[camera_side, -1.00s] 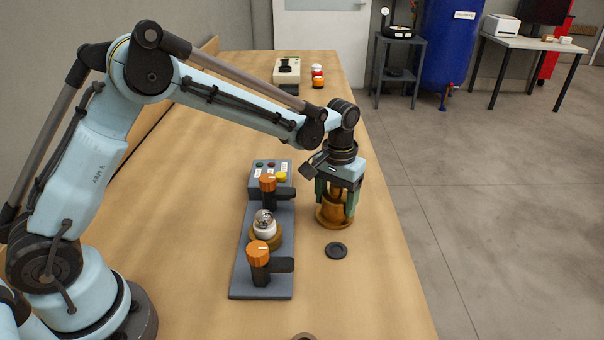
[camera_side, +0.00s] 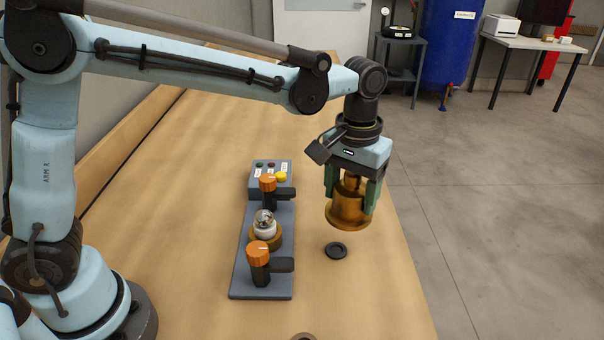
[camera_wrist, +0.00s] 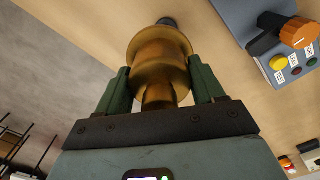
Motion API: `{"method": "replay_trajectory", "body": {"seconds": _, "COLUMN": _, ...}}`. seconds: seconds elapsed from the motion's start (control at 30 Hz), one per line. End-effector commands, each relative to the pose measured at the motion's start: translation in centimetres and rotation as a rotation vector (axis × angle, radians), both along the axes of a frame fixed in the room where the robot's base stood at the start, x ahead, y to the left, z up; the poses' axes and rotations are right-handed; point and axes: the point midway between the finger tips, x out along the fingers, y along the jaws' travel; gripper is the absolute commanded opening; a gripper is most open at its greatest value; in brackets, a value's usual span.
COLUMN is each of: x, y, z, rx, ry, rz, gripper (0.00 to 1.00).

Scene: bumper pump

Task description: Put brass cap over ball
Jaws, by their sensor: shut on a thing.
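My gripper (camera_side: 353,188) is shut on the brass cap (camera_side: 347,213) and holds it upright by its narrower upper part, above the right side of the table. In the wrist view the cap (camera_wrist: 160,52) sits between the two green fingers. The ball (camera_side: 265,222) is a shiny sphere on a white and brass seat (camera_side: 266,241) in the middle of the grey base plate (camera_side: 262,282). It stands left of the cap and lower, with clear space between them.
Two black clamps with orange knobs (camera_side: 258,252) (camera_side: 267,183) stand on the plate, before and behind the ball. A button box (camera_side: 270,170) is at the plate's far end. A black ring (camera_side: 336,250) lies on the table (camera_side: 200,250) right of the plate.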

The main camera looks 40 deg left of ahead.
Motion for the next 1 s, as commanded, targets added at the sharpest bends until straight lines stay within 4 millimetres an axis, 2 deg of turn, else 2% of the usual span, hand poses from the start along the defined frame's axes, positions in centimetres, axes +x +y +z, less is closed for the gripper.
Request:
{"method": "replay_trajectory", "body": {"seconds": 0.07, "x": -0.5, "y": -0.6, "z": 0.5, "rx": 0.000, "ry": 0.000, "rz": -0.001, "gripper": 0.23}}
{"method": "replay_trajectory", "body": {"seconds": 0.17, "x": -1.0, "y": -0.4, "z": 1.0, "rx": 0.000, "ry": 0.000, "rz": 0.001, "gripper": 0.23}}
{"method": "replay_trajectory", "body": {"seconds": 0.27, "x": -1.8, "y": 1.0, "z": 1.7, "rx": 0.000, "ry": 0.000, "rz": 0.005, "gripper": 0.23}}
{"method": "replay_trajectory", "body": {"seconds": 0.37, "x": -2.9, "y": 3.3, "z": 2.5, "rx": 0.000, "ry": 0.000, "rz": 0.007, "gripper": 0.23}}
{"method": "replay_trajectory", "body": {"seconds": 0.5, "x": -5.0, "y": 6.7, "z": 3.4, "rx": 0.000, "ry": 0.000, "rz": 0.008, "gripper": 0.23}}
{"method": "replay_trajectory", "body": {"seconds": 0.7, "x": -8.0, "y": 10.3, "z": 4.0, "rx": -0.001, "ry": 0.000, "rz": 0.005, "gripper": 0.23}}
{"method": "replay_trajectory", "body": {"seconds": 0.83, "x": -9.2, "y": 11.6, "z": 4.1, "rx": -0.001, "ry": 0.000, "rz": 0.003, "gripper": 0.23}}
{"method": "replay_trajectory", "body": {"seconds": 1.0, "x": -9.8, "y": 12.1, "z": 4.0, "rx": -0.001, "ry": 0.000, "rz": 0.000, "gripper": 0.23}}
